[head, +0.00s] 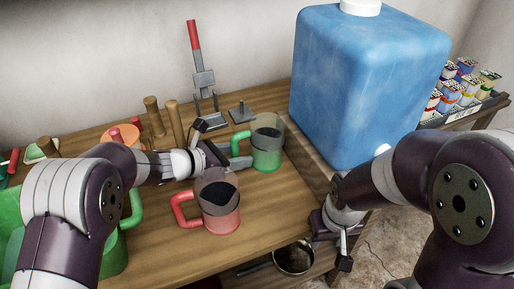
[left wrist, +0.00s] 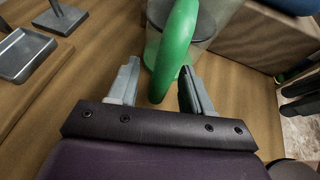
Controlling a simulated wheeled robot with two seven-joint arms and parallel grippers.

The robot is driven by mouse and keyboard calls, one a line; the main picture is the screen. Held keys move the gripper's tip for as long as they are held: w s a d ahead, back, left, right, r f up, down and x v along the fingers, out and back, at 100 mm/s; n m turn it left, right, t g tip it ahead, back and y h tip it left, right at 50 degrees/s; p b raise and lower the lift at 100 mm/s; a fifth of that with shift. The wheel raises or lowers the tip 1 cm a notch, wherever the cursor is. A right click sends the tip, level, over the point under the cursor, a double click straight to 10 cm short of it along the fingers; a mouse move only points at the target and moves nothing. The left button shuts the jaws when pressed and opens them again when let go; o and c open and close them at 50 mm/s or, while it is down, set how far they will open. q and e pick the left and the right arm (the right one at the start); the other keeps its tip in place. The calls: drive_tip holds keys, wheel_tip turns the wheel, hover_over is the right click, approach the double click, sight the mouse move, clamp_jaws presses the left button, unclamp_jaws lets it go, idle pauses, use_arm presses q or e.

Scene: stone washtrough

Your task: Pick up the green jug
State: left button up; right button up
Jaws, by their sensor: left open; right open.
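The green jug (head: 267,150) stands upright on the wooden table, its upper part clear and grey and its green handle (head: 239,141) turned to the left. My left gripper (head: 228,155) is open beside the jug, at its handle side. In the left wrist view, the green handle (left wrist: 178,38) rises just ahead of and between the two open fingers of my left gripper (left wrist: 160,84); I cannot tell whether they touch it. My right gripper (head: 331,243) is open and empty, low by the table's right edge, away from the jug.
A red jug (head: 218,205) stands just in front of my left gripper. A big blue container (head: 365,85) stands right of the green jug. A metal stand with a red handle (head: 194,36) is behind. A larger green vessel (head: 115,255) is partly hidden by my left arm.

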use_arm(q)
clamp_jaws()
